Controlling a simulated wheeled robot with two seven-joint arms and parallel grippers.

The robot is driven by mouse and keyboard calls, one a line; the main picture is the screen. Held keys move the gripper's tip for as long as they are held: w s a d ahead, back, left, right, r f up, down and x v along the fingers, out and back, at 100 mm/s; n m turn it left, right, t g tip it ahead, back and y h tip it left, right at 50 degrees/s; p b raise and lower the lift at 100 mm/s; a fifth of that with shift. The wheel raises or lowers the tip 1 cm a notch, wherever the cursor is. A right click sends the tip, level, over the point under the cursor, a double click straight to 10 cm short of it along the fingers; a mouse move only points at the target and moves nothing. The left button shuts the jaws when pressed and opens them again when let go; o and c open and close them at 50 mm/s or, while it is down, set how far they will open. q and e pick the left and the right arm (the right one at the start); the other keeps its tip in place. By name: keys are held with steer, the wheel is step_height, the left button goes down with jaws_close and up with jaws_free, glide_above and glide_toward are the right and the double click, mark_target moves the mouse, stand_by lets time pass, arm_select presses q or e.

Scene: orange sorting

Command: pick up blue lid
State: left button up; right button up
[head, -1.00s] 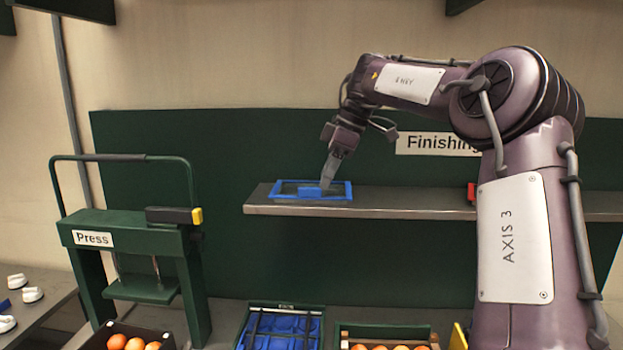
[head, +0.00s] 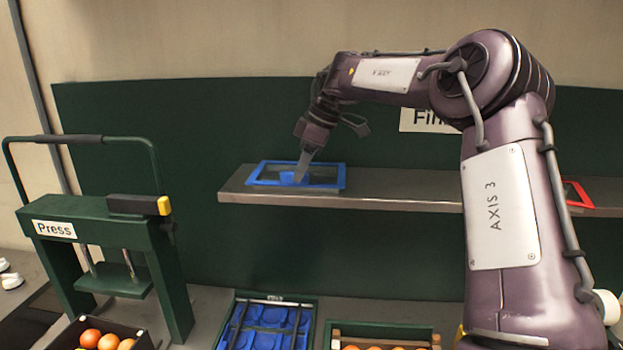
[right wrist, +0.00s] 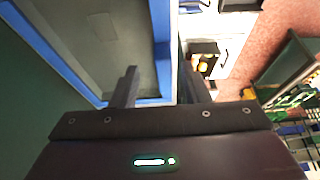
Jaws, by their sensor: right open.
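My left gripper is not in view.
A red frame (head: 578,195) lies on the shelf to the right, partly behind my arm. Below are a green crate with blue pieces (head: 228,318) and boxes of oranges (head: 150,340). The green press (head: 90,215) stands left. The shelf between the two frames looks clear.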

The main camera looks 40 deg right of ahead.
steer(key=shift+w+a+f, duration=0.15)
steer(key=shift+a+f, duration=0.05)
steer(key=shift+f, duration=0.2)
steer(key=shift+w+a, duration=0.1)
steer(key=shift+a, duration=0.15)
steer(key=shift+w+a, duration=0.1)
steer(key=shift+a, duration=0.15)
steer(key=shift+c, duration=1)
steer(key=shift+d, duration=0.2)
steer(key=c, duration=0.5)
jaws_close()
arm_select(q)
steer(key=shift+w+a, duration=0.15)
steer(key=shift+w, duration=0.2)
arm_select(e)
steer(key=shift+r, duration=0.15)
